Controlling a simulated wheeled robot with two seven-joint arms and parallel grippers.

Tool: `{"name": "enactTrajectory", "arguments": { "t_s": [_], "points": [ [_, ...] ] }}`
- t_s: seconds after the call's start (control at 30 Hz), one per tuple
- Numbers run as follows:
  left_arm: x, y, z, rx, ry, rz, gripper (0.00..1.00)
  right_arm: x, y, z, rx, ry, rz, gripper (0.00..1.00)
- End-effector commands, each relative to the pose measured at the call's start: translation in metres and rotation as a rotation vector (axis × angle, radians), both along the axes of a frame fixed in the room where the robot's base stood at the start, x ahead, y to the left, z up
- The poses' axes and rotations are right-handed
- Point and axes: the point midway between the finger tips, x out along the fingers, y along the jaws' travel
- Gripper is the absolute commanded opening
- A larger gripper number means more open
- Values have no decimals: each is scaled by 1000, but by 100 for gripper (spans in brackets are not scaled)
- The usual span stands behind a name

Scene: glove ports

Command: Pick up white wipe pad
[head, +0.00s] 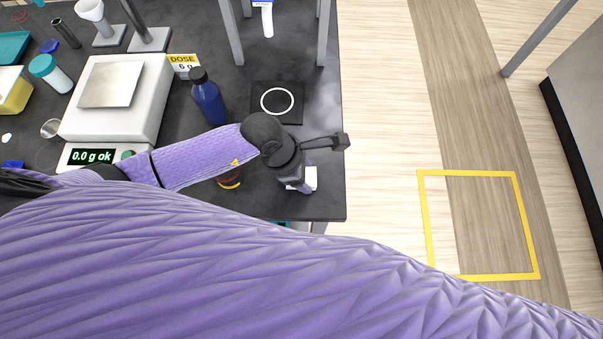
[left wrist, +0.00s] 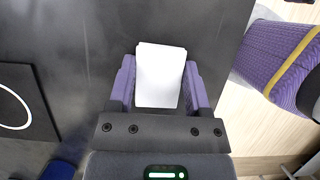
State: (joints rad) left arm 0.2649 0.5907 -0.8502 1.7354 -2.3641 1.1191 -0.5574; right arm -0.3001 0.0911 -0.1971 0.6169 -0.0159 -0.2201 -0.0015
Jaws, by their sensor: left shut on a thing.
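The white wipe pad (left wrist: 160,75) sits between the two purple fingers of my left gripper (left wrist: 160,88) in the left wrist view, with a finger against each side. In the head view the left gripper (head: 302,183) is over the right front part of the dark bench, and a white part of the pad (head: 311,176) shows beside it. The gripper is shut on the pad. I cannot tell whether the pad touches the bench top. My right gripper is not in view.
A blue bottle (head: 208,100) and a black square with a white ring (head: 277,101) are behind the left arm. A scale (head: 118,115) reading 0.0 g stands at left. A red and yellow item (head: 229,181) lies near the forearm. The bench (head: 330,200) ends just right of the gripper.

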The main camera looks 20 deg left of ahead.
Motion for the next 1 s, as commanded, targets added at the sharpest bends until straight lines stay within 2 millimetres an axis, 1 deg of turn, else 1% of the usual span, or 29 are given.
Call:
{"name": "enactTrajectory", "arguments": {
  "t_s": [0.2, 0.27, 0.37, 0.4, 0.5, 0.6, 0.67, 0.77, 0.97, 1.0],
  "points": [
    [0, 0, 1, 0, 0, 0, 8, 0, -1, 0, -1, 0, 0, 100],
    [0, 0, 5, -1, -2, -1, 8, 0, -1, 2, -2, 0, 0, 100],
    [1, 0, 28, 0, -6, -2, 8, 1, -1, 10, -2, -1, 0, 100],
    [1, 0, 40, 0, -6, -3, 8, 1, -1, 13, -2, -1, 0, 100],
    [1, 0, 67, 0, -6, -3, 8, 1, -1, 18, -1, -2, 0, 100],
    [1, 0, 87, 0, -4, -2, 8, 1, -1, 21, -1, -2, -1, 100],
    [1, 0, 95, -1, -4, -1, 8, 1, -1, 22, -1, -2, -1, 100],
    [0, 0, 101, 0, 0, -1, 8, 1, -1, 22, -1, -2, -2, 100],
    [0, 0, 100, 0, 0, 0, 8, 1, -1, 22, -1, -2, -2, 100],
    [0, 0, 100, 0, 0, 0, 54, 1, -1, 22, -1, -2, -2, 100]
  ]
}}
